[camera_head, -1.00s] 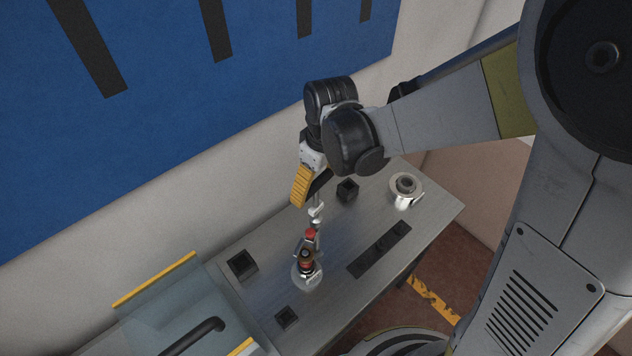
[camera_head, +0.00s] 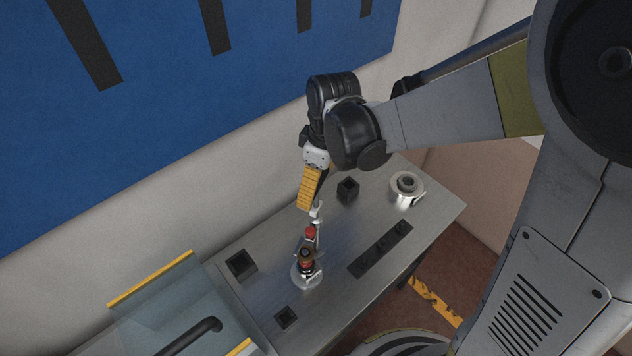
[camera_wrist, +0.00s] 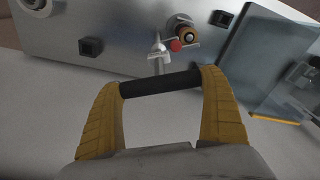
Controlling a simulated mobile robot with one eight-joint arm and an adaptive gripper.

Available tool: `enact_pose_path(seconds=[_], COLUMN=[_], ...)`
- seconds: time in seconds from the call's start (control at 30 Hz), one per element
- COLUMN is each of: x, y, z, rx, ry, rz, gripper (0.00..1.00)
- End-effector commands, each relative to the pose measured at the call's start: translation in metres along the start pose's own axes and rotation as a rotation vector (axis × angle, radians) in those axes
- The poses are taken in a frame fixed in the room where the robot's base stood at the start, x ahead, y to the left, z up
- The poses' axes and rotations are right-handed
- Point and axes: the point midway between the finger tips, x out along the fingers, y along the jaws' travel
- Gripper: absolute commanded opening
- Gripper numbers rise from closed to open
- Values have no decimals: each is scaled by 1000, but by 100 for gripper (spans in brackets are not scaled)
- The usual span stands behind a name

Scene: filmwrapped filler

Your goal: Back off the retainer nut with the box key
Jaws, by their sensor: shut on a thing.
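My gripper (camera_head: 312,199) has yellow ribbed fingers and hangs above the steel bench, up and slightly right of the valve-like fitting. In the wrist view its fingers (camera_wrist: 160,88) are shut on the ends of a black bar handle (camera_wrist: 158,83), apparently the box key's. A silver metal piece (camera_wrist: 158,52) shows just beyond the handle; I cannot tell whether they join. The fitting has a brass-coloured nut (camera_wrist: 188,34), also in the head view (camera_head: 306,255), a red knob (camera_head: 310,232) and a round silver base (camera_head: 297,281). The silver piece appears beside the nut, not around it.
The bench (camera_head: 330,240) carries a square black holder (camera_head: 241,265), a smaller one (camera_head: 286,317), a black block (camera_head: 347,190), a long black strip (camera_head: 380,250) and a silver round part (camera_head: 407,190). A clear panelled box (camera_head: 190,305) stands front left. A wall is behind.

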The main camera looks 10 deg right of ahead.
Motion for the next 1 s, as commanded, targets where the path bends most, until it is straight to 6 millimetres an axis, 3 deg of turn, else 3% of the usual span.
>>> enact_pose_path(seconds=[0.17, 0.5, 0.87, 1.0], x=[0, 0, 0, 1], y=[0, 0, 0, 0], z=[0, 0, 0, 0], rx=[-19, -267, -303, -429], ry=[0, 1, 1, 1], rz=[-2, -32, -37, -51], gripper=[50, 50, 50, 50])
